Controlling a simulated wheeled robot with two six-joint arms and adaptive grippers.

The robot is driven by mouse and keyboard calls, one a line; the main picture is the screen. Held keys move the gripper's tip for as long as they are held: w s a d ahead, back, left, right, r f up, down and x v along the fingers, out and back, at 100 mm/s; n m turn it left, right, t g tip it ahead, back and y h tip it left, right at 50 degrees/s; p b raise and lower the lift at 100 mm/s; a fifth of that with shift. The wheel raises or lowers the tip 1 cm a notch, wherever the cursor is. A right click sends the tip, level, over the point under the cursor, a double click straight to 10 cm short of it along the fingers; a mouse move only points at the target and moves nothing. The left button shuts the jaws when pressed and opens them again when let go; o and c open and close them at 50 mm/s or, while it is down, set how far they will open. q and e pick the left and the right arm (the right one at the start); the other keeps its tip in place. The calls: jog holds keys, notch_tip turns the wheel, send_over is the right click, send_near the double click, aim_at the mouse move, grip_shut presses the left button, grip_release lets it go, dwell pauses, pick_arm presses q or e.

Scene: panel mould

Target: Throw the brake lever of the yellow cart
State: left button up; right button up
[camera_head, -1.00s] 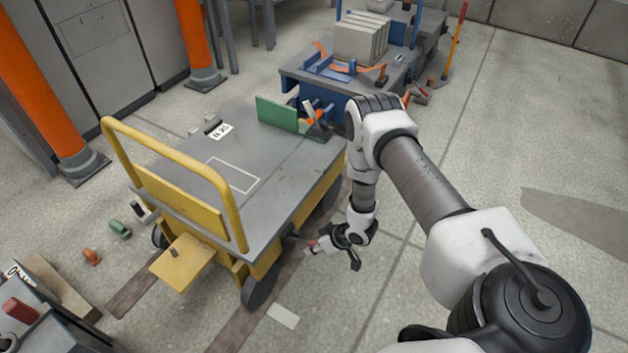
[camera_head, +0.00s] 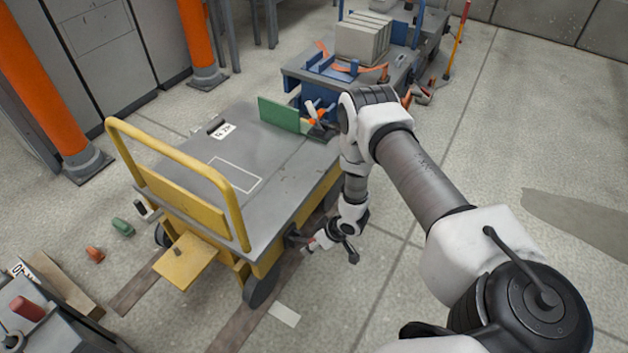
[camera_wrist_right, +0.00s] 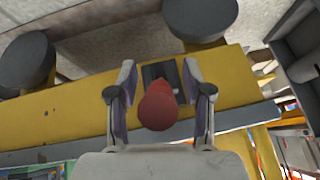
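The yellow cart (camera_head: 258,206) has a grey deck and a yellow push handle. Its brake lever, with a red knob (camera_wrist_right: 157,106) and a dark mount (camera_wrist_right: 160,74), sits on the yellow side frame. In the head view, my right gripper (camera_head: 310,243) is low beside the cart's near right side, small and partly hidden by my wrist. In the right wrist view, my right gripper (camera_wrist_right: 161,98) is open, one finger on each side of the red knob, with narrow gaps showing. The lever's shaft is mostly hidden behind the knob. My left gripper is out of view.
A green plate (camera_head: 280,114) stands on the cart's deck. A blue cart (camera_head: 300,81) with grey blocks is behind. Orange posts (camera_head: 50,100) stand at left. Wheels (camera_wrist_right: 24,60) show near the gripper. Floor right of my arm is clear.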

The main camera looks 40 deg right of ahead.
jog(key=v, duration=1.2)
dwell(0.4)
